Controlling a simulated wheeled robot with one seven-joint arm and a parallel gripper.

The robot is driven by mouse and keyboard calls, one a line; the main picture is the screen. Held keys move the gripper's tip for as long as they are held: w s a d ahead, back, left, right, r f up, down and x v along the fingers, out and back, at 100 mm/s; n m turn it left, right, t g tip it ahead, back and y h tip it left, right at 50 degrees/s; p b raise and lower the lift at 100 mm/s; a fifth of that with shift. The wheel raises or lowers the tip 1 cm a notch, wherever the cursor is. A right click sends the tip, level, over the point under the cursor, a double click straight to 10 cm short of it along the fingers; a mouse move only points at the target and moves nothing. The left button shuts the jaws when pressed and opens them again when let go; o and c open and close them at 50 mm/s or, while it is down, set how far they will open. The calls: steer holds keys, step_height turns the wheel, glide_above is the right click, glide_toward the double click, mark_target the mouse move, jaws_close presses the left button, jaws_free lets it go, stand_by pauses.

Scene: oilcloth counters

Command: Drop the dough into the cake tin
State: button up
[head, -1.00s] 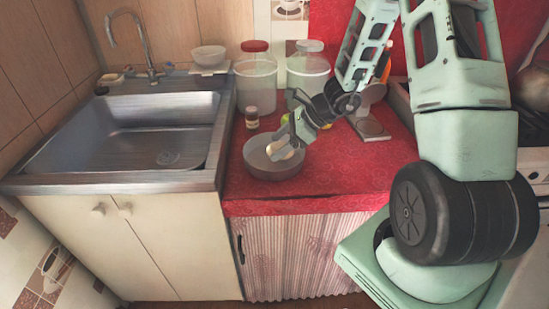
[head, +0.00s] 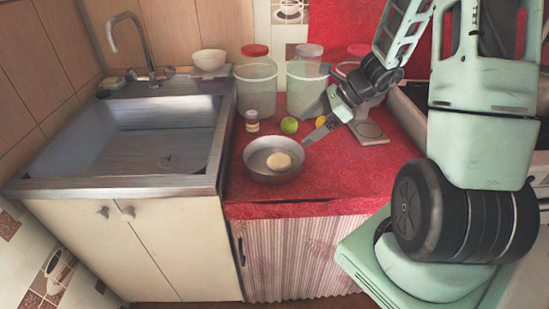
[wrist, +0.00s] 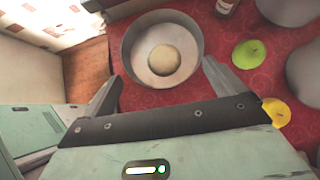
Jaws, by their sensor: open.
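The dough (head: 279,161) is a pale round ball lying inside the cake tin. The cake tin (head: 259,176) is a round grey metal pan on the red counter, near its front edge. In the wrist view, the dough (wrist: 164,60) sits near the middle of the tin (wrist: 132,45), touching nothing of mine. My gripper (head: 318,132) is open and empty, above the counter to the upper right of the tin. Its two spread fingers (wrist: 160,88) also show in the wrist view, below the tin in the picture.
A green apple or lime (head: 289,125), a yellow fruit (head: 321,121) and a small bottle (head: 252,121) stand behind the tin. Lidded jars (head: 256,90) line the back. A grey scale-like stand (head: 370,132) is at the right. The sink (head: 130,140) is at left.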

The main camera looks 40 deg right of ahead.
steer(key=v, duration=0.6)
steer(key=shift+r, duration=0.15)
steer(key=shift+s+d, duration=0.1)
steer(key=shift+d, duration=0.05)
steer(key=s+a+r+n+g+h+p, duration=0.1)
steer(key=s+a+n+g, duration=0.15)
steer(key=a+n, duration=0.6)
steer(key=s+a+r+n+g+p, duration=0.15)
steer(key=a+n+g, duration=0.3)
steer(key=a, duration=0.75)
steer(key=s+a+r+n+h, duration=0.1)
steer(key=s+a+n+h, duration=0.1)
steer(key=s+a+n, duration=0.4)
steer(key=s+a+r+n+t+h+p, duration=0.1)
steer(key=s+a+n, duration=0.5)
steer(key=n, duration=0.8)
steer(key=shift+s+a+r+h+p, duration=0.35)
steer(key=shift+a+r+h, duration=0.35)
steer(key=shift+h, duration=0.5)
